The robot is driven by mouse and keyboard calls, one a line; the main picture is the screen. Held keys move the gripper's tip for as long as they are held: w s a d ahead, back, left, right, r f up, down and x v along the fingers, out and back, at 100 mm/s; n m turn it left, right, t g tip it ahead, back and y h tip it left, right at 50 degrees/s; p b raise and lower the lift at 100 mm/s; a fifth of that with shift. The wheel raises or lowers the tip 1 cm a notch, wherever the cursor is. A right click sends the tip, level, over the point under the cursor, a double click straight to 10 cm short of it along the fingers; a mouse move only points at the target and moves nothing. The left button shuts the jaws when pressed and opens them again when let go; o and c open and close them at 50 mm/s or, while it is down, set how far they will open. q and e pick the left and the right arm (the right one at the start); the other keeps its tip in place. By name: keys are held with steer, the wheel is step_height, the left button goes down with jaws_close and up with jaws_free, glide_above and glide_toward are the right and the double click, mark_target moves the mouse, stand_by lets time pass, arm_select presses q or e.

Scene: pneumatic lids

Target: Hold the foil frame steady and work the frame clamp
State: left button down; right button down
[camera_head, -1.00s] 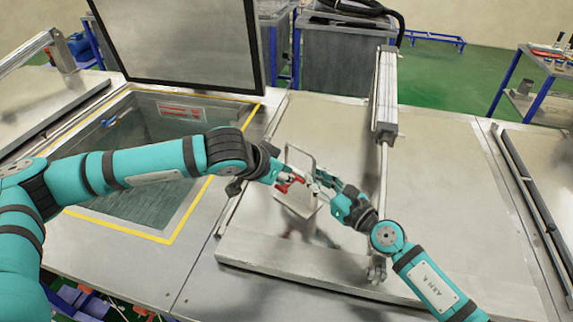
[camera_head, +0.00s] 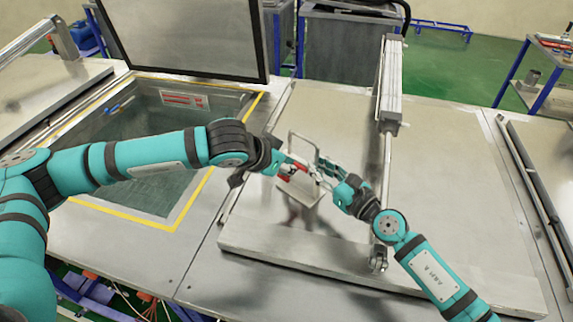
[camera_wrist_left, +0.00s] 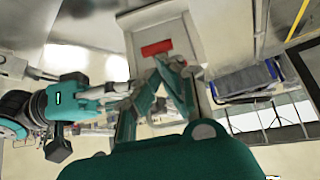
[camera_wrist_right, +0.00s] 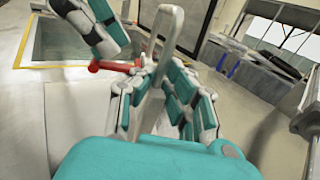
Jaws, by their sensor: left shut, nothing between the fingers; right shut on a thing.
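The foil frame (camera_head: 292,146), a thin grey metal loop above a pale plate, stands upright over the middle bench. It also shows as a loop in the right wrist view (camera_wrist_right: 178,22). The frame clamp, with its red part (camera_head: 287,172), is low on the frame; its red handle shows in the right wrist view (camera_wrist_right: 115,66) and as a red block in the left wrist view (camera_wrist_left: 157,47). My right gripper (camera_head: 322,172) is shut on the frame. My left gripper (camera_head: 282,167) is shut and empty beside the red part. The fingers hide the clamp's details.
A sunken tank (camera_head: 150,125) with a yellow border lies to the left, its dark-edged lid (camera_head: 185,40) raised behind. A pneumatic cylinder (camera_head: 391,80) with a rod stands right of my grippers. The flat lid plate (camera_head: 450,190) to its right is clear.

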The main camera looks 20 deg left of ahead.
mark_target(284, 179)
arm_select(q)
steer(key=shift+s+f, duration=0.15)
steer(key=shift+f, duration=0.15)
arm_select(e)
steer(key=shift+f, duration=0.15)
arm_select(q)
steer(key=shift+s+a+f, duration=0.15)
steer(key=shift+s+f, duration=0.05)
steer(key=shift+f, duration=0.4)
steer(key=shift+s+a+f, duration=0.15)
steer(key=shift+s+f, duration=0.05)
steer(key=shift+f, duration=1.35)
steer(key=shift+w+d+f, duration=0.1)
steer(key=shift+w+f, duration=0.05)
steer(key=shift+f, duration=0.2)
steer(key=shift+r, duration=0.15)
steer(key=shift+r, duration=0.65)
steer(key=shift+r, duration=0.1)
